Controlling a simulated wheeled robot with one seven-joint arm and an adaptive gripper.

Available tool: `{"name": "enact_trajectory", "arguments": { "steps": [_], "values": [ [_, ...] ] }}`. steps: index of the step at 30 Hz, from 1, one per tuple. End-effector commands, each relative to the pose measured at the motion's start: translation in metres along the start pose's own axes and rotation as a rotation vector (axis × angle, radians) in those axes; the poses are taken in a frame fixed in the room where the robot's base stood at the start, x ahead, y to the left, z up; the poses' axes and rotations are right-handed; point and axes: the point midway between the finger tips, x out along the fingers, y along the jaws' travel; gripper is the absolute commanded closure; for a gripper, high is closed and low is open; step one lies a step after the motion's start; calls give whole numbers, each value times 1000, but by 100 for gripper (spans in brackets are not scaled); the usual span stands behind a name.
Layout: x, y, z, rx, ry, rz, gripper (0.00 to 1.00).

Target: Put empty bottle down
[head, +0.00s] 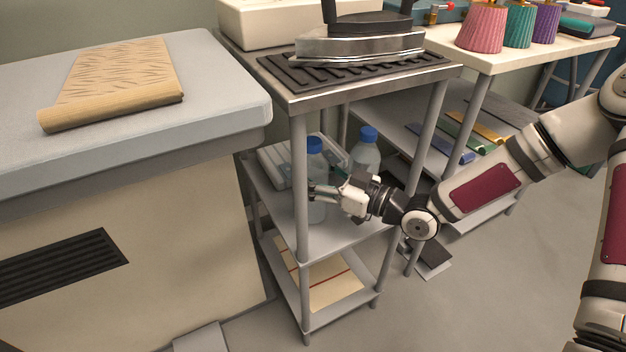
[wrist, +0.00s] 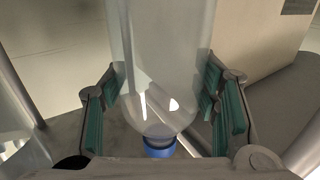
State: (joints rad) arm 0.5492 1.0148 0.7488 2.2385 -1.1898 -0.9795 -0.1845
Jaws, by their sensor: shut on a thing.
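A clear bottle with a blue cap (head: 317,178) is at the middle shelf (head: 345,235) of the metal stand, partly behind the stand's front leg. My gripper (head: 322,190) reaches in from the right and is shut on this bottle. In the wrist view the bottle (wrist: 160,70) fills the space between the green-padded fingers, blue cap toward the bottom. It looks upright in the head view. I cannot tell whether its base touches the shelf. A second blue-capped bottle (head: 367,150) stands behind, to the right of the held one.
A white slatted object (head: 275,165) lies on the same shelf at the left. An iron (head: 360,40) rests on a ribbed mat above. The stand's front legs (head: 299,190) flank the shelf opening. The lower shelf holds a flat sheet (head: 325,287). A grey-topped table (head: 215,95) stands left.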

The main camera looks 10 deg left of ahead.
Motion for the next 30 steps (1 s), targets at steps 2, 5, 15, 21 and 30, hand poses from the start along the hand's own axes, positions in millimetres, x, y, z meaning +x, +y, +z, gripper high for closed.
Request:
{"name": "enact_trajectory", "arguments": {
  "steps": [2,5,15,21,30],
  "values": [
    [0,0,0,-2,1,0,73],
    [0,0,-1,-2,1,0,73],
    [0,0,2,-1,0,0,36],
    [0,0,2,-1,0,0,36],
    [-28,1,-3,1,-2,4,36]
  ]
}}
